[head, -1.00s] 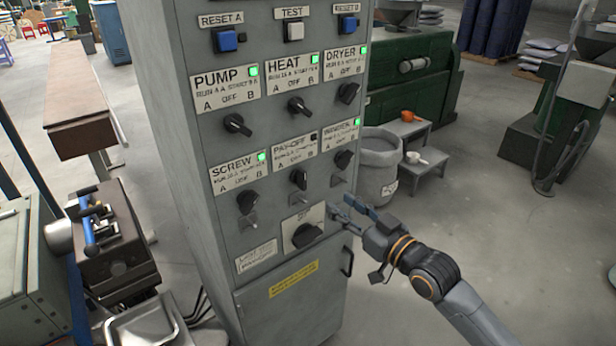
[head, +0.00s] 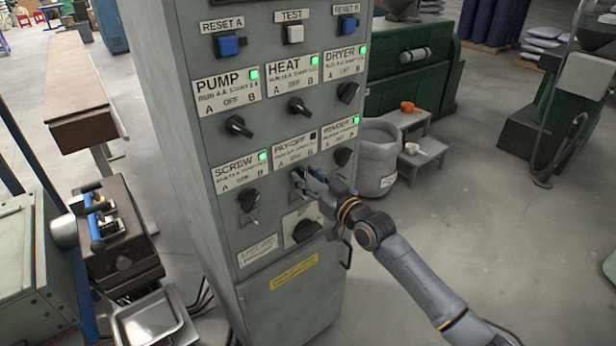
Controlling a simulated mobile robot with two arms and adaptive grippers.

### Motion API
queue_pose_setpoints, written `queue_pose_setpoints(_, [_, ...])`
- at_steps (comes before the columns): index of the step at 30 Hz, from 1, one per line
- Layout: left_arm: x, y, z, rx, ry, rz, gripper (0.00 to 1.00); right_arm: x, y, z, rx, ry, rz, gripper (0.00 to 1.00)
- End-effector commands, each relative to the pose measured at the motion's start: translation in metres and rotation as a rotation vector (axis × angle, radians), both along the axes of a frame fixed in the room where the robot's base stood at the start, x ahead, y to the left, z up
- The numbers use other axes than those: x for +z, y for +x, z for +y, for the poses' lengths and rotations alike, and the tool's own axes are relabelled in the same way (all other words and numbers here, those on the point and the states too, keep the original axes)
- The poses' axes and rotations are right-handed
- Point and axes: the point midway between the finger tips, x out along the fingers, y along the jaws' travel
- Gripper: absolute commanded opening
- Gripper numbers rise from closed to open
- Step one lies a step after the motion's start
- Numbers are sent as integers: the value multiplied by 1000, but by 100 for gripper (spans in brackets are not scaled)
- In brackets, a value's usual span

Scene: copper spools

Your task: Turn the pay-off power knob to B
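The pay-off label (head: 294,147) is on the grey control cabinet, in the middle of the lower row. Its small lamp at the label's upper right is dark. The pay-off knob below it is mostly hidden behind my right gripper (head: 302,180), so its pointing direction cannot be read. My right gripper is at the knob, with its fingers toward the panel. I cannot tell whether the fingers touch or grip the knob. My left gripper is not in view.
Close by are the screw knob (head: 249,200), the winder knob (head: 343,156) and a larger black switch (head: 306,230) below. Green lamps are lit on the other labels. A grey bin (head: 377,160) and a step stool (head: 422,155) stand right of the cabinet.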

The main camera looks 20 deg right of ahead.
Motion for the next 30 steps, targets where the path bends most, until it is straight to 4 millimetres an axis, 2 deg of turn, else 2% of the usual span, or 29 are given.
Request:
queue_pose_setpoints(2, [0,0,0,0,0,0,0,0,0,0,0,0,0,37])
queue_pose_setpoints(8, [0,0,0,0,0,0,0,0,0,0,0,1,0,0])
queue_pose_setpoints(20, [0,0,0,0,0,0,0,0,0,-1,0,38,14,0])
queue_pose_setpoints(30, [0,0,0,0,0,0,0,-1,1,-3,0,246,88,0])
